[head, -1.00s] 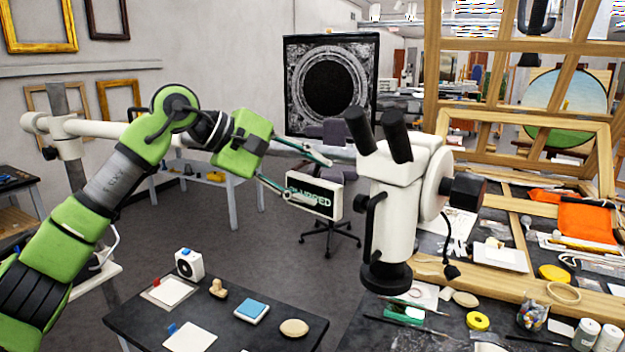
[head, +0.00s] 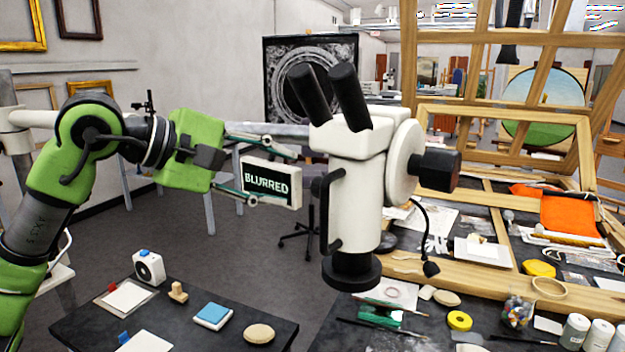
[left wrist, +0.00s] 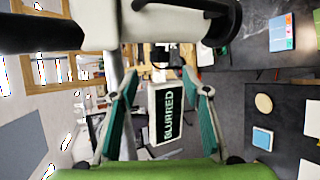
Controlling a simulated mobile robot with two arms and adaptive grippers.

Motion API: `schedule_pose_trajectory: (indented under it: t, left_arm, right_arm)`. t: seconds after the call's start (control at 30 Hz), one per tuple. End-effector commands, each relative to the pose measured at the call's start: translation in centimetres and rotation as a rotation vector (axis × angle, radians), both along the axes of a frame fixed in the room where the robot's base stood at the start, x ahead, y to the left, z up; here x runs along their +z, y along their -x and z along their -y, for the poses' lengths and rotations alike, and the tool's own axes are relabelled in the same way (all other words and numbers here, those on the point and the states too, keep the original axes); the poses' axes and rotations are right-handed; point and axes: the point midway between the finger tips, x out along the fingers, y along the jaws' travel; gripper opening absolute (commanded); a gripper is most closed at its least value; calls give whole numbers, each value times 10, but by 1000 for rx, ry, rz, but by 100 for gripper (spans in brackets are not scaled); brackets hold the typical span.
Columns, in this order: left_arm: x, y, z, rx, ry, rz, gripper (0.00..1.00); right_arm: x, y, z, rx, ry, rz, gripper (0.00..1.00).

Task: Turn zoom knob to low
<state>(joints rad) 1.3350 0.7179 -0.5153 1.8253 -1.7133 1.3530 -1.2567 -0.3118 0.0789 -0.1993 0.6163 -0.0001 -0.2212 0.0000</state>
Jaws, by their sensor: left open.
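A white microscope (head: 362,200) with two black eyepieces hangs from a horizontal arm. A large black knob (head: 437,171) projects from its right side, and a black curved handle (head: 323,215) is on its left. I cannot tell which part is the zoom knob. A small display (head: 271,183) reading "BLURRED" is left of the body. My left gripper (head: 280,170) is open, its fingers pointing at the microscope's left side above and below the display. In the left wrist view, the display (left wrist: 166,112) shows between the fingers, with the microscope body (left wrist: 165,25) beyond. My right gripper is out of view.
A dark low table (head: 180,318) at front left holds small blocks and pads. A cluttered workbench with a wooden frame (head: 480,275) and an orange cloth (head: 571,216) is at right. Open floor (head: 235,250) lies below my left gripper.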

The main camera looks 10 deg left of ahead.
Motion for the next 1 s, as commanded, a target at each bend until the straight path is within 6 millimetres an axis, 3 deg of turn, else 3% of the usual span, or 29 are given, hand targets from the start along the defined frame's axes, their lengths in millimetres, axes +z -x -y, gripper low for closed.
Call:
schedule_pose_trajectory:
  t: [0.13, 0.33, 0.8, 0.83, 0.97, 1.0]
  left_arm:
    - [-11, -19, 24, -5, 1, -4, 43]
    - [-25, -40, 45, -2, 1, -3, 43]
    - [-34, -50, 55, 0, 0, 0, 43]
    - [-34, -50, 54, 0, 0, 0, 41]
    - [-34, -50, 54, 0, 0, 0, 7]
    - [-34, -50, 54, 0, 0, 0, 5]
  right_arm:
    - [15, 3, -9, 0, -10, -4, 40]
    - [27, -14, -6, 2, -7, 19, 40]
    - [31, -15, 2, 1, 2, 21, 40]
    - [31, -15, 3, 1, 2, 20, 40]
    - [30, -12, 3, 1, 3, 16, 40]
    - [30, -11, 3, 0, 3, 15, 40]
